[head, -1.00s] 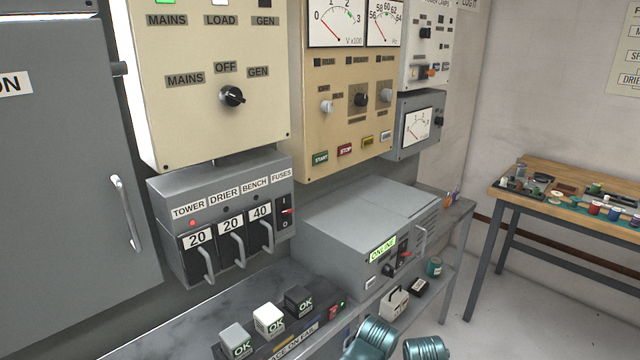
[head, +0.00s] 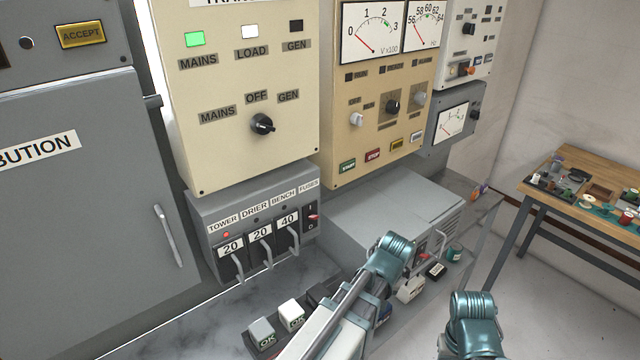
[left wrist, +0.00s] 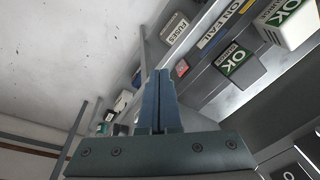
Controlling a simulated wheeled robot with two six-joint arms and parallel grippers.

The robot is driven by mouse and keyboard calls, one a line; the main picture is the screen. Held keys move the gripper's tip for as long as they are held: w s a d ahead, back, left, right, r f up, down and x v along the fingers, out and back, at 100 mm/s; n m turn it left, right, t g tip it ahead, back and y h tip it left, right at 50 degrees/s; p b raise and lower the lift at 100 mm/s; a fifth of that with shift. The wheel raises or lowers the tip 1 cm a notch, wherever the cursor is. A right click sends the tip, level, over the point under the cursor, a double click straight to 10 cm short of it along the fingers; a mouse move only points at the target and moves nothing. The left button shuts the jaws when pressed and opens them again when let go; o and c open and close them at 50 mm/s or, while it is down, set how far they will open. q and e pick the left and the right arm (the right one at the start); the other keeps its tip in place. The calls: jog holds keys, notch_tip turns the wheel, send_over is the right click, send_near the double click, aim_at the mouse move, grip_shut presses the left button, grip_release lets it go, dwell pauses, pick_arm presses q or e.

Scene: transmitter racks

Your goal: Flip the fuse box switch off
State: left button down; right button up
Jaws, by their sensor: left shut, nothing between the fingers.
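The grey fuse box (head: 205,205) hangs below the cream MAINS/LOAD/GEN panel in the head view. It has three fuses with handles, labelled 20, 20 and 40, and a small red light at its left. Its switch (head: 313,217) is a red lever on a black plate at the box's right end; whether it tilts up or down is too small to tell. My left gripper (left wrist: 162,73) is shut and empty in the left wrist view. In the head view its fingers are not visible, so its distance to the switch is unclear. My right gripper is not visible.
A grey cabinet (head: 80,210) with a handle stands at left. A grey unit (head: 400,205) sits on the bench right of the fuse box. Cubes marked OK (head: 291,312) stand below the fuse box. A wooden table (head: 540,185) is at far right, with open floor before it.

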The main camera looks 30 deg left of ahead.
pick_arm(q)
jog(key=w+a+r+n+p, duration=0.2)
jog(key=a+r+p, duration=0.2)
jog(key=r+p, duration=0.25)
jog(key=w+a+r+n+p, duration=0.2)
jog(key=a+r+n+p, duration=0.15)
jog(key=r+p, duration=0.35)
notch_tip(320, 180, up, 14)
jog(key=n+y+p, duration=0.1)
jog(key=n+p, duration=0.3)
jog(key=p, duration=0.7)
send_over(314, 216)
jog(key=s+d, duration=0.1)
jog(key=d, duration=0.2)
jog(key=shift+s+d+f+t, duration=0.2)
jog(key=shift+s+t, duration=0.05)
jog(key=shift+t, duration=0.15)
jog(key=shift+f, duration=0.15)
jog(key=b+x, duration=0.9)
jog(key=x, duration=0.1)
jog(key=shift+a+b, duration=0.15)
jog(key=shift+b, duration=0.25)
jog(key=shift+s+d+y+b, duration=0.1)
jog(key=shift+d+y+b, duration=0.2)
jog(key=shift+y, duration=0.2)
